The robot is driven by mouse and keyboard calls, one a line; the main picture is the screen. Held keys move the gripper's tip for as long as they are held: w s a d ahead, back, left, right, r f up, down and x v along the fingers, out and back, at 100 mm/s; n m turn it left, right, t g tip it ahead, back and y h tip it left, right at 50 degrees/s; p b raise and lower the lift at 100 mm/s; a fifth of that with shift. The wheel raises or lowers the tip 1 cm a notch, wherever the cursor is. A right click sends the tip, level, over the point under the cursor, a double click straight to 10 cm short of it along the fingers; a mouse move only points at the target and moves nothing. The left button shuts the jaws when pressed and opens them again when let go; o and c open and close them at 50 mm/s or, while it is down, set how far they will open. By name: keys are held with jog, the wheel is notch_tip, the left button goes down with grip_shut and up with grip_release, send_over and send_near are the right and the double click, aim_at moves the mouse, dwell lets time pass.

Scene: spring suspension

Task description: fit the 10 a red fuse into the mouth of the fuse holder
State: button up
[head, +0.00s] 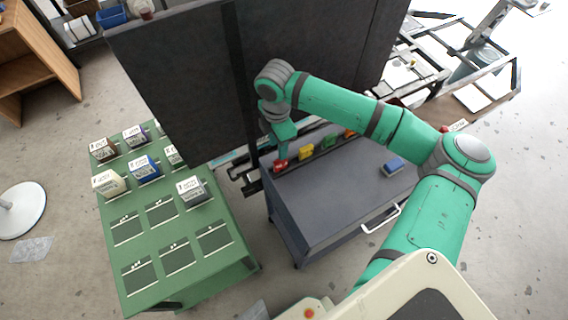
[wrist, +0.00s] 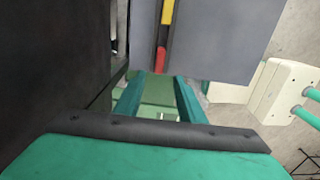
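The red fuse (head: 281,166) sits at the near left end of a row of coloured pieces on the dark grey cart (head: 330,199). In the wrist view the red fuse (wrist: 161,60) shows just beyond my fingertips, roughly in line with the gap between them. My gripper (head: 281,156) points down at the fuse in the head view. In the wrist view my gripper (wrist: 159,78) has its two green fingers apart, with nothing clearly held between them. A small blue-and-grey block (head: 393,167) lies on the cart top; I cannot tell whether it is the fuse holder.
Yellow (head: 306,152), green (head: 329,142) and orange (head: 350,132) pieces continue the row. A tall dark panel (head: 180,85) stands close beside my gripper. A green table (head: 199,255) holds several labelled boxes. The cart's front half is mostly clear.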

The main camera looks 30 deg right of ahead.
send_over(279, 161)
notch_tip(279, 161, down, 5)
jog(key=shift+r, duration=0.2)
jog(key=shift+w+d+f, duration=0.1)
jog(key=shift+d+f, duration=0.1)
jog(key=shift+f, duration=1.2)
jog(key=shift+d+f, duration=0.15)
jog(key=shift+f, duration=1.25)
grip_shut()
